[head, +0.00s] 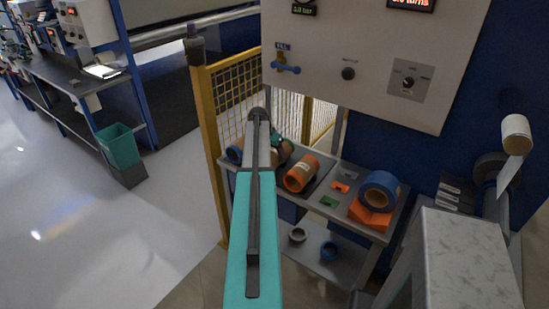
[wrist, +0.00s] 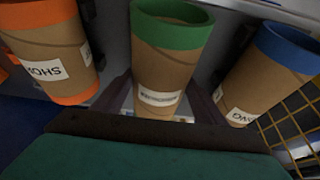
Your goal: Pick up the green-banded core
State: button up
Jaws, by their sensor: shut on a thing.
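The green-banded core (wrist: 165,75), a brown cardboard tube with a green rim and a white label, stands in the middle of the wrist view. My gripper (wrist: 162,98) has one dark finger on each side of it and is shut on it. In the head view the core (head: 285,153) shows only partly beside my arm, which hides the rest and most of the gripper. I cannot tell whether the core still touches the shelf.
An orange-banded core (wrist: 50,45) is left of the held core and a blue-banded core (wrist: 268,75) right of it in the wrist view. On the shelf in the head view are a blue roll (head: 380,190) and an orange block (head: 369,216). A yellow mesh fence (head: 207,140) stands left.

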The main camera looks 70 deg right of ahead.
jog(key=shift+r, duration=0.2)
jog(key=shift+r+b, duration=1.5)
jog(key=shift+r, duration=3.35)
jog(key=w+a+r+n+t, duration=0.2)
jog(key=w+a+n, duration=0.3)
jog(key=w+a, duration=1.15)
jog(key=w+a+r+n+t, duration=0.25)
jog(key=w+a+n, duration=0.25)
jog(key=w+a, duration=1.15)
jog(key=w+a+r+n+y, duration=0.1)
jog(key=a+n, duration=0.2)
jog(key=a, duration=1.2)
jog(key=a+r+n+t+y, duration=0.1)
jog(key=a+n, duration=0.3)
jog(key=a, duration=1.1)
jog(key=w+a+r+n+y, duration=0.1)
jog(key=a+n, duration=0.3)
jog(key=a, duration=1.2)
jog(key=shift+w+a+r+y+b, duration=0.1)
jog(key=shift+w+r+y+b, duration=0.25)
jog(key=shift+y, duration=0.25)
